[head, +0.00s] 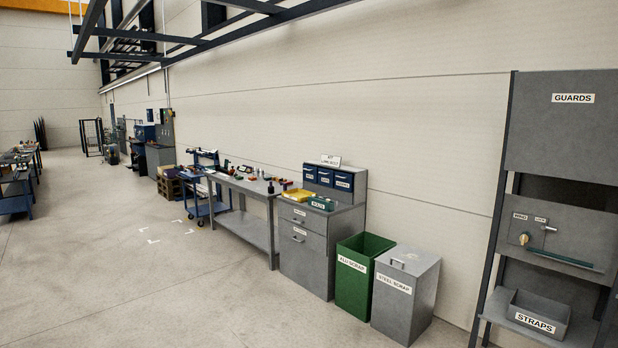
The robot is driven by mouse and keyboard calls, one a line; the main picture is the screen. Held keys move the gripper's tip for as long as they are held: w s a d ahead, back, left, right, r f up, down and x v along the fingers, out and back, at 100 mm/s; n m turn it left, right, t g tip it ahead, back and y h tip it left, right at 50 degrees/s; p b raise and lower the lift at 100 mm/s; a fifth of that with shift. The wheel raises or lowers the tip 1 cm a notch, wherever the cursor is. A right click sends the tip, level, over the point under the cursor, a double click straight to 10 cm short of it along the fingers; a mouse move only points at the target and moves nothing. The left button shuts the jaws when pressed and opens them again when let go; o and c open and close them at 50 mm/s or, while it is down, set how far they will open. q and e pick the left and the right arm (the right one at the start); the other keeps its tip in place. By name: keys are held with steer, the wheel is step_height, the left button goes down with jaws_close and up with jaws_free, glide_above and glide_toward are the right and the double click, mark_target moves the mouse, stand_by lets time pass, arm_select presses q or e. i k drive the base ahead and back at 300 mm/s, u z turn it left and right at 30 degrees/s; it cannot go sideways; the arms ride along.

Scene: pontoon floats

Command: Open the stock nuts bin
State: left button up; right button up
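Three small dark blue bins sit side by side in a rack at the back of the grey cabinet top: a left bin (310,173), a middle bin (325,177) and a right bin (343,181). Each has a small white label, too small to read surely, so I cannot tell which is the nuts bin. Their fronts look closed. A white sign (331,160) stands on top of the rack. Neither of my grippers is in view.
A yellow tray (299,195) and green box (321,203) lie before the bins. The drawer cabinet (303,262), green scrap bin (353,285) and grey steel scrap bin (405,300) stand along the wall. A grey rack (560,130) is at right. Open floor (150,290) lies left.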

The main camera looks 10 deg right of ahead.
mark_target(310, 173)
steer(key=z, duration=0.1)
steer(key=i, duration=5.9)
steer(key=z, duration=0.05)
